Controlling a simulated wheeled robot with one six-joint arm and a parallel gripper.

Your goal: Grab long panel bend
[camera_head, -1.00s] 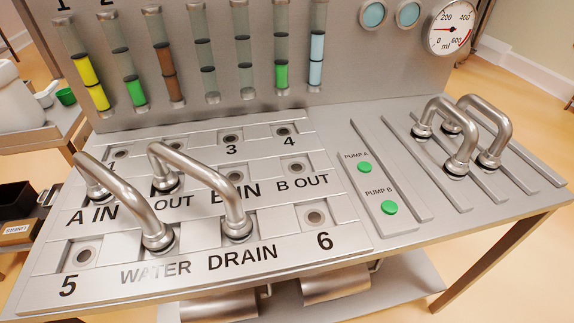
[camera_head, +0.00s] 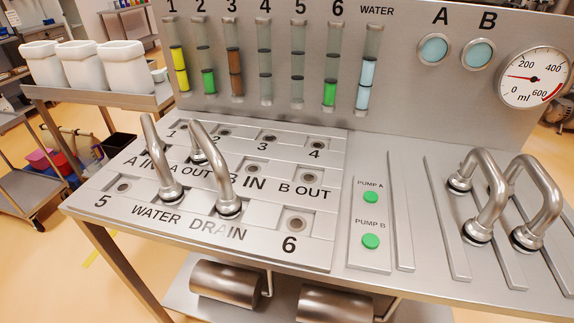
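Several bent steel pipes stand on the panel table. A long bend (camera_head: 160,160) at the left arches from near A IN to the WATER port. Another long bend (camera_head: 213,165) beside it arches from near A OUT to the DRAIN port. Two bends that look shorter stand on the slotted right part of the table: one nearer the middle (camera_head: 497,198) and one at the right (camera_head: 550,200). Which one the task means by the long panel bend is not marked. My gripper is not in view.
The port plate (camera_head: 255,220) has several bare ports. Green PUMP A (camera_head: 370,197) and PUMP B (camera_head: 370,241) buttons sit between the bend groups. An upright back panel carries tubes and a gauge (camera_head: 536,78). White containers (camera_head: 120,66) stand on a left cart.

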